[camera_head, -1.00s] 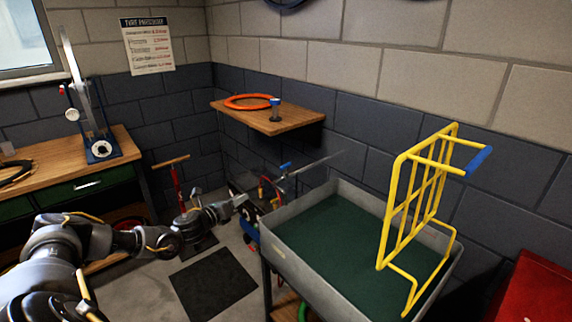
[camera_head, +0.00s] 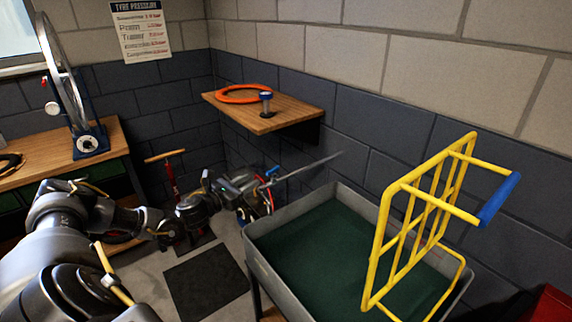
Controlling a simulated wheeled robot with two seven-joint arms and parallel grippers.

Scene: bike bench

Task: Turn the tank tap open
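The tank tap has a small blue handle (camera_head: 272,171) at the back left corner of the grey tank (camera_head: 262,262), with a thin grey pipe (camera_head: 312,164) slanting up to the right beside it. My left gripper (camera_head: 256,190) reaches in from the left and is just left of and below the blue handle. I cannot tell whether it touches the handle, and its fingers are too small and dark to read. The tap body is largely hidden by the gripper. My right gripper is not in view.
A yellow rack (camera_head: 418,215) with a blue grip stands over the tank's right side. A wooden shelf (camera_head: 285,112) with an orange ring (camera_head: 243,94) is on the wall above. A red floor pump (camera_head: 171,182) stands behind my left arm. A dark mat (camera_head: 207,283) lies on the floor.

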